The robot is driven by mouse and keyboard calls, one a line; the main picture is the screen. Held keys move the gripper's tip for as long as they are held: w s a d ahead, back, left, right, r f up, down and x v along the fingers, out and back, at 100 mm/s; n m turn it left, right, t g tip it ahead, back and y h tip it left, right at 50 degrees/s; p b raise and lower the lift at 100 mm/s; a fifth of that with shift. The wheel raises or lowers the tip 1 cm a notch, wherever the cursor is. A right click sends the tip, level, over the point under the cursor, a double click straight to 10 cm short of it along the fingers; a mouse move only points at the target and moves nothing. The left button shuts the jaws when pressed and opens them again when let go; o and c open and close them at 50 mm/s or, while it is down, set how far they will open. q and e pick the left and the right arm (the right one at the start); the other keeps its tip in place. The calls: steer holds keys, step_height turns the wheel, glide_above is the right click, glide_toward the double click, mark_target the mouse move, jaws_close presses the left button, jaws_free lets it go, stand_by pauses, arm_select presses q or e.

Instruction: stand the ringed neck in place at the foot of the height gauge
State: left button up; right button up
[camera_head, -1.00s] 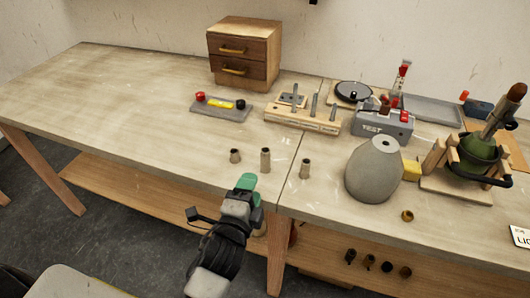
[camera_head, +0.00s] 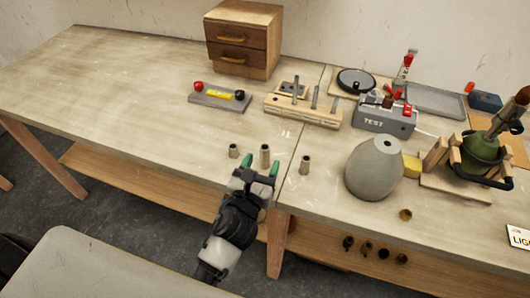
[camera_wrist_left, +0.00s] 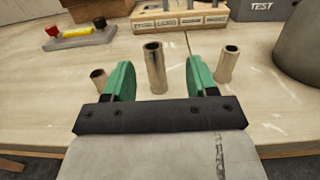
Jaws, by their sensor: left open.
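Three short brownish metal tubes stand upright near the front edge of the bench: a left one (camera_head: 234,151), a taller middle one (camera_head: 265,155) and a right one (camera_head: 305,164). I cannot tell which one is ringed. My left gripper (camera_head: 261,171) is open and empty, with green fingers. In the left wrist view the middle tube (camera_wrist_left: 156,68) shows in the gap between the fingers (camera_wrist_left: 160,82), apparently untouched. A wooden block with upright metal posts (camera_head: 303,117) stands farther back; it may be the height gauge. My right gripper is not in view.
A grey rounded lamp body (camera_head: 373,172) stands to the right, with a grey test box (camera_head: 385,118) behind it. A green bottle in a wooden cradle (camera_head: 479,158) is farther right. A drawer cabinet (camera_head: 243,42) stands at the back. The bench's left part is clear.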

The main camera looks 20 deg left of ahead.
mark_target(263, 153)
arm_select(q)
steer(key=shift+w, duration=0.9)
steer(key=w, duration=0.2)
steer(key=w+p, duration=0.1)
steer(key=w, duration=0.1)
steer(key=shift+w+a, duration=0.1)
steer(key=shift+a, duration=0.3)
steer(key=shift+w, duration=0.55)
steer(key=shift+s, duration=0.1)
steer(key=shift+c, duration=0.9)
jaws_close()
steer(key=shift+r, duration=0.1)
